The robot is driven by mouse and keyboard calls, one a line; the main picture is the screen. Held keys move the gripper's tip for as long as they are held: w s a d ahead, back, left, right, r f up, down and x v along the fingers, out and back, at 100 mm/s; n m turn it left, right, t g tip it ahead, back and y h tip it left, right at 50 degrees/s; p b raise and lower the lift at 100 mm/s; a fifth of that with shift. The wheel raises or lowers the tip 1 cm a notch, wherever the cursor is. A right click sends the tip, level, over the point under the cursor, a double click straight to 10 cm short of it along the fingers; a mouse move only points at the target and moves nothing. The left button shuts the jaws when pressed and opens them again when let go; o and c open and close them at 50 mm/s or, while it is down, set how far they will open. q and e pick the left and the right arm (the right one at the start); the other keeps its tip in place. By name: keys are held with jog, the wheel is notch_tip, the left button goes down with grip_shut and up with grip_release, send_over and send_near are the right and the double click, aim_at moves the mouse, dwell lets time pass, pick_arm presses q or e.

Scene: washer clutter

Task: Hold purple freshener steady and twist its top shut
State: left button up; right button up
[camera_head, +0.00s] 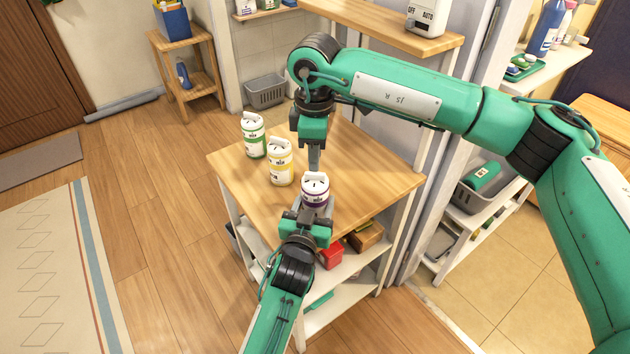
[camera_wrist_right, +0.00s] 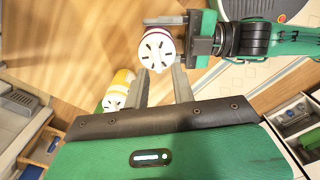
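The purple freshener (camera_head: 316,196) is a short can with a white label band and a white slotted top. It stands upright near the table's front edge, and its top also shows in the right wrist view (camera_wrist_right: 158,47). My left gripper (camera_head: 313,207) is shut on its body from the front. My right gripper (camera_head: 314,168) points down just behind and above it. In the right wrist view my right gripper (camera_wrist_right: 161,70) has its fingers apart with nothing between them; the tips appear close to the purple freshener's top. Dark slots show on that top.
A wall shelf (camera_head: 400,30) is behind my right arm. The table's right side is clear.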

pick_arm(q)
jog(key=shift+a+f, duration=0.1)
jog(key=shift+f, duration=0.25)
pick_arm(e)
jog(key=shift+o, duration=0.4)
